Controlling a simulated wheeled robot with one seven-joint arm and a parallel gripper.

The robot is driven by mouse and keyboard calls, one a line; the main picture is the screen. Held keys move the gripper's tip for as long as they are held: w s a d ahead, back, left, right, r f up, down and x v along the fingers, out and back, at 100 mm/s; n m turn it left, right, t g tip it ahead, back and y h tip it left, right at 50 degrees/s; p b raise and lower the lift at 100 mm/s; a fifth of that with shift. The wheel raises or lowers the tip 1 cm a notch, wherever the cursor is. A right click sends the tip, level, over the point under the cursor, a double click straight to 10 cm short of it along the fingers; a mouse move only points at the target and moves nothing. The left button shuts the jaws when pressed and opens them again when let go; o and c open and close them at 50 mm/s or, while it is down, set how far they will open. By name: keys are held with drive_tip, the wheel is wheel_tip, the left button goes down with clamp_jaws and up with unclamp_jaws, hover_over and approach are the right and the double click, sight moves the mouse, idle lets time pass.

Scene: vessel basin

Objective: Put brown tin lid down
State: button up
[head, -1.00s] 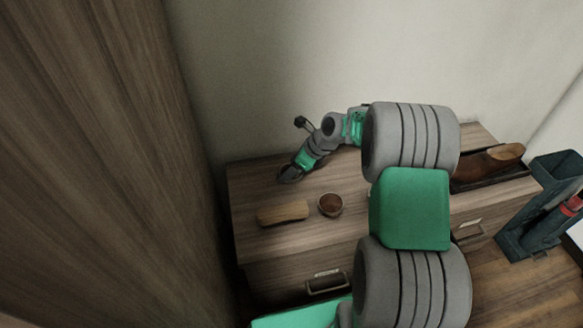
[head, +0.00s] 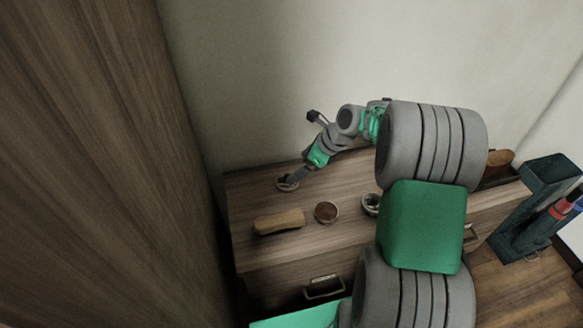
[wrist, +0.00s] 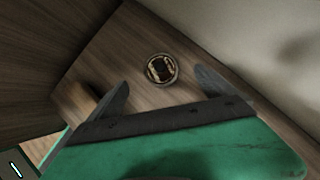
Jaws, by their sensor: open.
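The brown tin lid (head: 287,184) lies on the wooden dresser top (head: 340,165) near its back left corner. In the wrist view the lid (wrist: 161,69) is a dark disc with a pale rim and light markings, resting on bare wood. My gripper (head: 298,176) is just to the right of the lid in the head view. In the wrist view the gripper (wrist: 161,82) is open, its two fingers spread wide with nothing between them. The lid shows beyond the fingertips, apart from them.
A wooden brush (head: 279,221) lies in front of the lid. A round tin with brown contents (head: 326,212) stands right of the brush. Another small round tin (head: 371,204) is partly hidden by my arm. A dark caddy (head: 535,215) is at right. Walls border the back and left.

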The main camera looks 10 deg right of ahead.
drive_tip(key=s+a+r+n+h, duration=0.1)
drive_tip(key=s+r+n, duration=0.1)
drive_tip(key=s+n, duration=0.5)
drive_tip(key=s+a+r+n+g+h, duration=0.1)
drive_tip(key=s+r+n+h, duration=0.1)
drive_tip(key=s+n, duration=0.6)
drive_tip(key=s+a+r+n+g+h, duration=0.1)
drive_tip(key=s+r+n+h, duration=0.1)
drive_tip(key=s+n, duration=0.6)
drive_tip(key=r+n, duration=0.1)
drive_tip(key=n, duration=0.1)
drive_tip(key=shift+a+n+p, duration=0.3)
drive_tip(key=shift+s+r, duration=0.1)
